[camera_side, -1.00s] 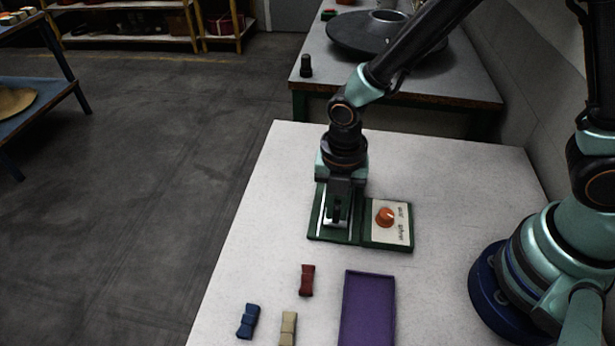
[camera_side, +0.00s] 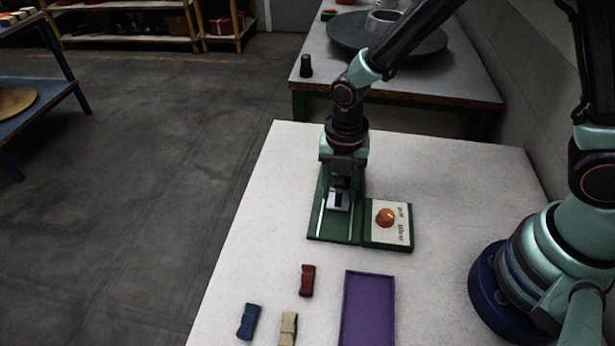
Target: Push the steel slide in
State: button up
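The steel slide (camera_side: 338,203) is a small pale metal block on the green base (camera_side: 336,232), between two light rails. It sits around the middle of the track, with bare green base in front of it. My gripper (camera_side: 340,190) points down over the track, right at the slide and apparently touching it. The dark fingers overlap the slide's upper part, so I cannot tell whether they are open or shut. The far end of the track is hidden behind my gripper.
A panel with an orange knob (camera_side: 386,217) adjoins the base on the right. A purple tray (camera_side: 368,308), a red block (camera_side: 307,281), a blue block (camera_side: 248,321) and a beige block (camera_side: 288,328) lie nearer. The white table (camera_side: 460,190) is clear to the right.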

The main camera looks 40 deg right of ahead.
notch_tip(320, 180, up, 12)
dwell(0.8)
jog(key=shift+r, duration=0.1)
jog(key=s+d+r+m+t, duration=0.2)
jog(key=d+r+m, duration=0.2)
jog(key=m, duration=0.9)
jog(key=s+d+r+m+t, duration=0.3)
jog(key=d+r+m, duration=0.2)
jog(key=d+m, duration=0.4)
jog(key=m, duration=0.5)
jog(key=shift+d+r+t, duration=0.15)
jog(key=shift+r+t, duration=0.15)
